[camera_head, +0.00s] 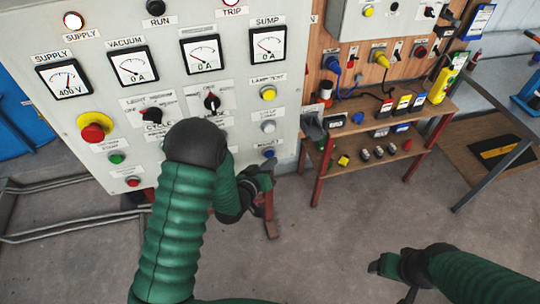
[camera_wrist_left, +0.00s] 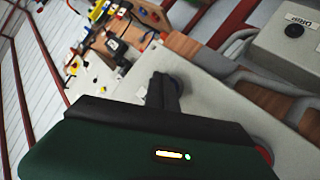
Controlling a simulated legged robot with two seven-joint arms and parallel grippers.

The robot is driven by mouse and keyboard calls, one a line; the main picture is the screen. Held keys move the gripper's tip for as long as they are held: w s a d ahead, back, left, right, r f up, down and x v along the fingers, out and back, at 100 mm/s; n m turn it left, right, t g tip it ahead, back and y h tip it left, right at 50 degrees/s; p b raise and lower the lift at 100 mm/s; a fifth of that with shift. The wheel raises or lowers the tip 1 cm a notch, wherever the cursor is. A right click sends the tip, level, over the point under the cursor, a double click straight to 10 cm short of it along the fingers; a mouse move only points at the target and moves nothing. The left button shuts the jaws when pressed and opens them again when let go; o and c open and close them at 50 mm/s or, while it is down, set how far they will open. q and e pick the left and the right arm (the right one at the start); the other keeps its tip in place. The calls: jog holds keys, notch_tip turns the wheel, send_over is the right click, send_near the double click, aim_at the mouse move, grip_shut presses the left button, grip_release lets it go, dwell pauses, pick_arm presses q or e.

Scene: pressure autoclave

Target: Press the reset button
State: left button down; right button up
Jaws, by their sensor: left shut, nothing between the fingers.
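The grey control panel (camera_head: 230,125) fills the left of the head view. A blue button (camera_head: 269,152) sits near its lower right corner; its small label is unreadable, so I cannot confirm it is the reset button. My left gripper (camera_head: 267,169) is shut and empty, just below the blue button. In the left wrist view my left gripper (camera_wrist_left: 164,91) points at the panel, with a dark blue round part (camera_wrist_left: 179,86) partly hidden behind its fingers. I cannot tell whether they touch. My right gripper (camera_head: 376,266) is low at the right, over the floor, away from the panel.
A white button (camera_head: 268,127) and a yellow button (camera_head: 268,93) are above the blue one. A red mushroom button (camera_head: 93,132) is at the panel's left. A wooden bench (camera_head: 390,130) with connectors and a yellow bottle (camera_head: 442,84) stands to the right. Open floor lies in front.

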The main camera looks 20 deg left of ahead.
pick_arm(q)
jog(key=shift+w+a, duration=0.35)
jog(key=shift+w, duration=0.1)
dwell(0.6)
jog(key=shift+s+d, duration=0.45)
jog(key=shift+s, duration=0.35)
jog(key=s+d, duration=0.1)
jog(key=s, duration=0.1)
jog(key=s+d+b, duration=0.1)
jog(key=s+d, duration=0.1)
dwell(0.4)
jog(key=shift+a, duration=0.15)
dwell(0.5)
